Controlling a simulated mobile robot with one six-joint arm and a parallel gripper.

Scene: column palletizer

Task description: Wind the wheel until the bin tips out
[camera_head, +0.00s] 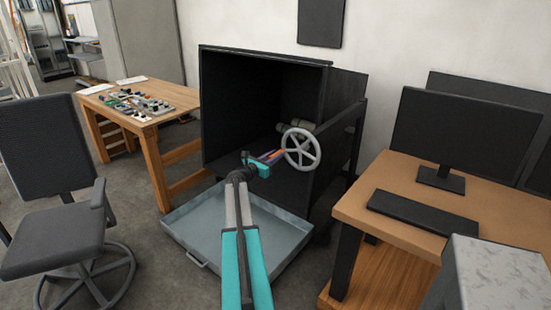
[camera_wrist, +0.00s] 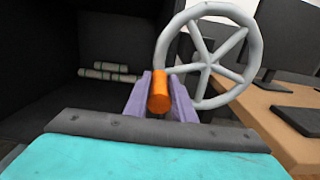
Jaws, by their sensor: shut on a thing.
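The grey spoked wheel (camera_head: 301,149) is mounted at the right side of the black bin (camera_head: 222,113). The wheel also shows large in the wrist view (camera_wrist: 207,60). Its orange handle (camera_wrist: 159,93) is at the wheel's left edge. My gripper (camera_head: 270,156) has its purple fingers shut around the orange handle, one on each side. The bin's open front faces me, and several greenish cylinders (camera_wrist: 110,72) lie inside it; part of them shows behind the wheel in the head view (camera_head: 298,127).
A shallow grey tray (camera_head: 190,232) lies on the floor below the bin's front. A wooden desk (camera_head: 400,200) with a monitor (camera_head: 440,135) stands to the right. A workbench (camera_head: 150,118) with small parts and an office chair (camera_head: 50,220) stand to the left.

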